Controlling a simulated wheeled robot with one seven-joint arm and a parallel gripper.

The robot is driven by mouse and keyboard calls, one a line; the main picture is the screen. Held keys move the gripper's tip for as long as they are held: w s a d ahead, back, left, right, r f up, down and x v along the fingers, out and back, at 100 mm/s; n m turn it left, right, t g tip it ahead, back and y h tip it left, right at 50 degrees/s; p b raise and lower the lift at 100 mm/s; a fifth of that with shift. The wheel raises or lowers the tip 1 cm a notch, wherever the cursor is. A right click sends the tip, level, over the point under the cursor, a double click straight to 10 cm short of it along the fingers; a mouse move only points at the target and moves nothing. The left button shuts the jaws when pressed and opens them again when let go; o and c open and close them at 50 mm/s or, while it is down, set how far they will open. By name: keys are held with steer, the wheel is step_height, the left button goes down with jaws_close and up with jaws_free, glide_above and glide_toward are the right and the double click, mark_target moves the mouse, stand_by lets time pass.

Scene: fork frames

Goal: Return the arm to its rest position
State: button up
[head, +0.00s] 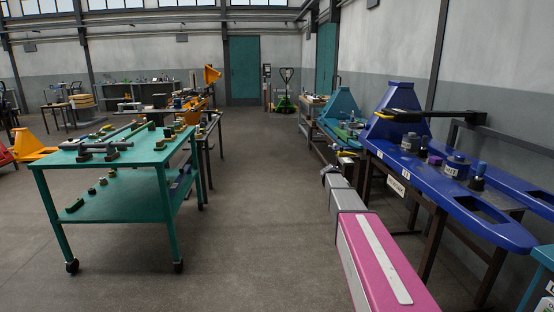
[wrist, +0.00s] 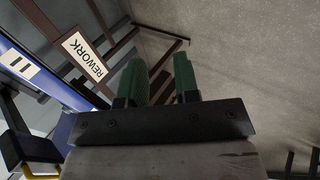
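My arm, with a pink and grey casing, reaches forward from the lower right of the head view, beside the blue bench. My gripper (wrist: 160,75) shows two green fingers in the wrist view, with a clear gap between them. It is open and nothing is held. Its fingers point past a dark table frame and the grey floor. In the head view, the far end of the arm is small, and the fingers cannot be made out.
A blue fork frame (head: 477,205) lies on a dark-legged bench close at right, with a REWORK sign (wrist: 85,56) on its side. A green wheeled cart (head: 125,155) stands at left. A pallet jack (head: 284,95) is far back. The aisle floor (head: 255,200) is clear.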

steer(key=s+a+f+y, duration=0.2)
steer(key=s+a, duration=0.3)
steer(key=s, duration=0.7)
steer(key=s+a+f+m+g+y, duration=0.1)
steer(key=s+a+f, duration=0.4)
steer(key=s, duration=0.7)
steer(key=s+a+f+y, duration=0.4)
steer(key=s, duration=0.8)
steer(key=shift+s+a+m+g, duration=0.15)
steer(key=shift+a+m+g, duration=0.15)
steer(key=shift+a, duration=0.1)
